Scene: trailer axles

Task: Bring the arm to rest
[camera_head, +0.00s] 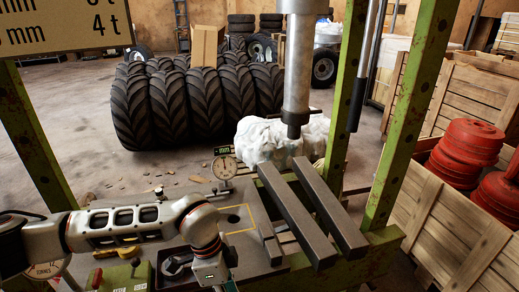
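My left arm (125,222) comes in from the left and reaches across the front of the workbench. Its wrist bends down, and the gripper's housing (210,268) is at the bottom edge of the picture. The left fingertips are cut off or hidden, so I cannot tell whether they are open or what they hold. My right arm and gripper are not in view.
A green press frame (345,95) with a steel ram (297,70) stands over two dark bars (310,210). A dial gauge (224,167) stands on the bench (240,205). A dark tray (172,268) lies beside my wrist. Tyres (200,100) and wooden crates (440,220) stand beyond.

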